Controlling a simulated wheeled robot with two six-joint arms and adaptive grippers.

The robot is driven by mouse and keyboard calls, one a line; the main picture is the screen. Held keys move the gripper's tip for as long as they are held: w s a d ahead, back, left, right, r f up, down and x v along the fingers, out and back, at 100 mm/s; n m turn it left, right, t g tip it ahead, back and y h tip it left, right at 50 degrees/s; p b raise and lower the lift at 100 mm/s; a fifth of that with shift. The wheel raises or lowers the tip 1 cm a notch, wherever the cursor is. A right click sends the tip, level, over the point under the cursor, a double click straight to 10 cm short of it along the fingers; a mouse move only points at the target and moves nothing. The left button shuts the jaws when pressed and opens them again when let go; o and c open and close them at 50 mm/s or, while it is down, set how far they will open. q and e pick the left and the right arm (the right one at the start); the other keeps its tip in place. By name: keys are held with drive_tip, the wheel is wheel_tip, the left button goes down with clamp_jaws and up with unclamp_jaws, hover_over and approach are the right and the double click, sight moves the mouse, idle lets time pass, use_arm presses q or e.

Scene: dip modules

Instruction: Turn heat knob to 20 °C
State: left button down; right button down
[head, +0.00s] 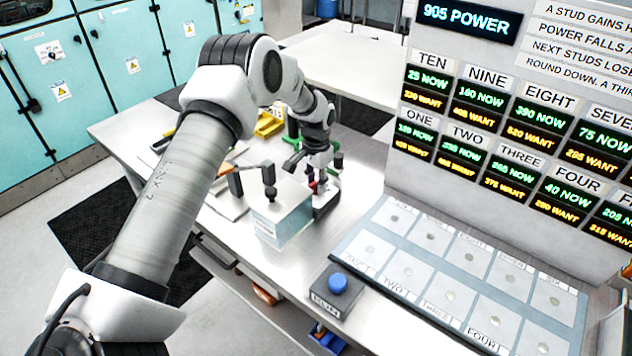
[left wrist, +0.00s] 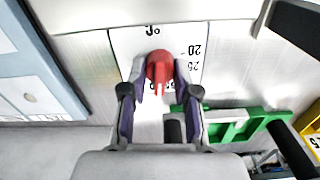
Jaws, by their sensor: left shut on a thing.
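The red heat knob (left wrist: 160,66) sits on a white dial card (left wrist: 205,42) in the left wrist view. The card carries "°C" and the numbers 20 and 25 on its right side. A white pointer mark on the knob faces down in the picture, away from the 20. Numbers below the knob are partly hidden by my fingers. My left gripper (left wrist: 160,76) is shut on the knob, one finger on each side. In the head view my left gripper (head: 317,172) points down at the bench, mostly hiding the knob. My right gripper is not in view.
A pale blue-white box (head: 283,218) stands close to the left gripper. A blue button (head: 338,283) on a grey base and a labelled tray (head: 372,240) lie in front. A green item (left wrist: 232,124) lies near the dial. A tall display panel (head: 440,185) stands at right.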

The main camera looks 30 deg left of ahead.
use_arm(q)
drive_tip(key=shift+s+f+n, duration=0.1)
drive_tip(key=shift+f+n, duration=0.1)
drive_tip(key=shift+n, duration=0.2)
drive_tip(key=n, duration=0.5)
drive_tip(key=shift+p, duration=0.35)
drive_tip(key=n+p, duration=0.1)
drive_tip(key=n, duration=0.4)
drive_tip(key=shift+a+n, duration=0.1)
drive_tip(key=shift+n, duration=0.3)
drive_tip(key=n+p, duration=0.1)
drive_tip(key=n, duration=0.4)
drive_tip(key=shift+s, duration=0.15)
drive_tip(key=n+p, duration=0.1)
drive_tip(key=n, duration=0.4)
drive_tip(key=shift+s+f+n, duration=0.1)
drive_tip(key=shift+n, duration=0.2)
drive_tip(key=c, duration=0.9)
unclamp_jaws()
drive_tip(key=shift+a, duration=0.1)
drive_tip(key=shift+o, duration=0.2)
drive_tip(key=shift+a, duration=0.1)
